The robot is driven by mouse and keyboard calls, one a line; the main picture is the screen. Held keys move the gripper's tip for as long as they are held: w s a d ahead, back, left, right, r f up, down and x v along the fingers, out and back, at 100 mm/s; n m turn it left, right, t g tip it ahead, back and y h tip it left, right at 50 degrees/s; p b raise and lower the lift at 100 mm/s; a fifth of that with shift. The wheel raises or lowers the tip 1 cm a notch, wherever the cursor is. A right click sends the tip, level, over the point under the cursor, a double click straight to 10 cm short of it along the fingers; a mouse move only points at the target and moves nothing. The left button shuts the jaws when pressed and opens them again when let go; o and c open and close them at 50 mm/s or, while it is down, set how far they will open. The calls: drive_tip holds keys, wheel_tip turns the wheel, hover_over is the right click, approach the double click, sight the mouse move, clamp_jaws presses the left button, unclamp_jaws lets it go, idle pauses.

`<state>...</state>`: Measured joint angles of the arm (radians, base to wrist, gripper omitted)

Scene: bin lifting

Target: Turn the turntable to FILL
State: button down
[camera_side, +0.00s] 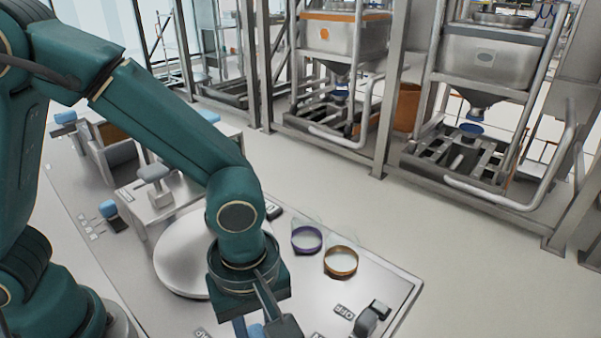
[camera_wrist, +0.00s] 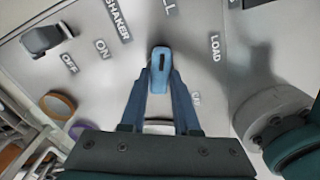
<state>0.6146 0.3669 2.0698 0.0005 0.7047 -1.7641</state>
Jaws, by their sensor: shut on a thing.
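In the wrist view, my gripper (camera_wrist: 160,92) is shut on a blue selector knob (camera_wrist: 161,62), with one finger on each side. The knob's dark slot lies along its length, and its free end points up the picture toward a cut-off label ending in "LL" (camera_wrist: 170,7). A LOAD label (camera_wrist: 215,47) is to the right. In the side view, my gripper (camera_side: 265,318) is low at the bottom edge, with part of the blue knob (camera_side: 256,331) beside it. The round white turntable (camera_side: 175,262) lies behind my wrist, partly hidden.
A black switch (camera_wrist: 47,38) stands by the SHAKER, ON and OFF labels; it also shows in the side view (camera_side: 372,318). A purple ring (camera_side: 307,239) and an orange ring (camera_side: 341,262) lie on the panel (camera_side: 390,285). Steel bin frames (camera_side: 470,150) stand behind across open floor.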

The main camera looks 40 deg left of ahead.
drive_tip(key=c, duration=0.6)
unclamp_jaws()
drive_tip(key=shift+c, duration=0.2)
drive_tip(key=shift+r, duration=0.15)
drive_tip(key=shift+r, duration=2.45)
